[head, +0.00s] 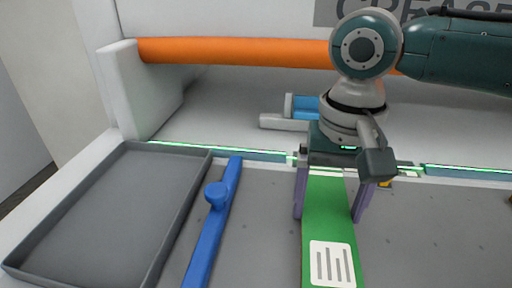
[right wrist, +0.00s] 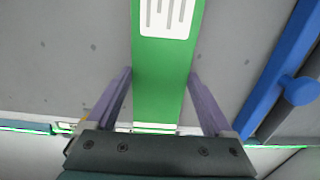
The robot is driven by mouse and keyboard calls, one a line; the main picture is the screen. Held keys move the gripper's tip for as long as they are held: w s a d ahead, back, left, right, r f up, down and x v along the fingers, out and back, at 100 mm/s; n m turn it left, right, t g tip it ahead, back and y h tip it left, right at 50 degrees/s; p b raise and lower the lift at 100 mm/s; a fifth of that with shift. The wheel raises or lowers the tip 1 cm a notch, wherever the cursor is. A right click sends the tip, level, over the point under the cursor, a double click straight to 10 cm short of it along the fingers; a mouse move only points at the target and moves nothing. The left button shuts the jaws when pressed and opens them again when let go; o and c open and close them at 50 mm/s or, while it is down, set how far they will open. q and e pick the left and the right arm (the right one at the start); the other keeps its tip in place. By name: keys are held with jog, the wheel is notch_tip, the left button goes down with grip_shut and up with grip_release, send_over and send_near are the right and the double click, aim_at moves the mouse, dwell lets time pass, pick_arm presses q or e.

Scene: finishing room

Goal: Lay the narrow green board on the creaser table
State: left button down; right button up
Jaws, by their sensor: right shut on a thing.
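The narrow green board (head: 325,232) has a white label with grey bars and runs along the grey speckled creaser table (head: 435,230). My right gripper (head: 328,216) is shut on the board, one purple finger along each long edge. In the right wrist view the board (right wrist: 163,80) passes between the fingers of the right gripper (right wrist: 160,73). I cannot tell whether the board touches the table or is held just above it. Its near end is cut off in the head view. My left gripper is not in view.
A blue bar with a round knob (head: 217,195) lies left of the board. A grey tray (head: 190,215) stands farther left. Behind are a green-lit strip (head: 465,171), an orange roller (head: 230,51) and a blue-and-grey part (head: 285,122).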

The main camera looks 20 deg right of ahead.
jog(key=shift+f, duration=0.1)
jog(key=o, duration=1.1)
